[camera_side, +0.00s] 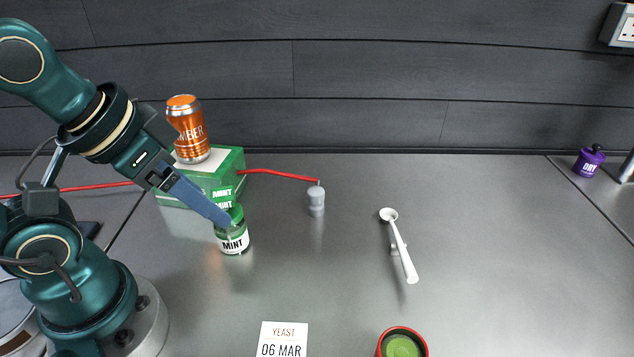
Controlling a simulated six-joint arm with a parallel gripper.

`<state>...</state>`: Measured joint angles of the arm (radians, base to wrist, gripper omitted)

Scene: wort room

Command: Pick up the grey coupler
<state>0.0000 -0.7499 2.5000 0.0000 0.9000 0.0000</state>
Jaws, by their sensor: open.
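The grey coupler (316,201) stands upright on the steel worktop in the middle of the view. It is a small cylinder with a narrower top, and the end of a red hose (280,174) meets it at the top; I cannot tell whether they are joined. My gripper (223,217) is to the left of the coupler and apart from it. Its blue-grey fingers point down to the right, at the lid of a green mint jar (234,238). The jaws are open. The gap between the fingers does not show clearly, and I cannot tell whether they touch the jar.
A green mint box (229,164) carries an orange can (188,130) behind my gripper. A white spoon (401,250) lies right of the coupler. A yeast card (283,340) and a red-rimmed cup (402,333) are in front. A purple jar (588,162) stands far right. The worktop around the coupler's front is clear.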

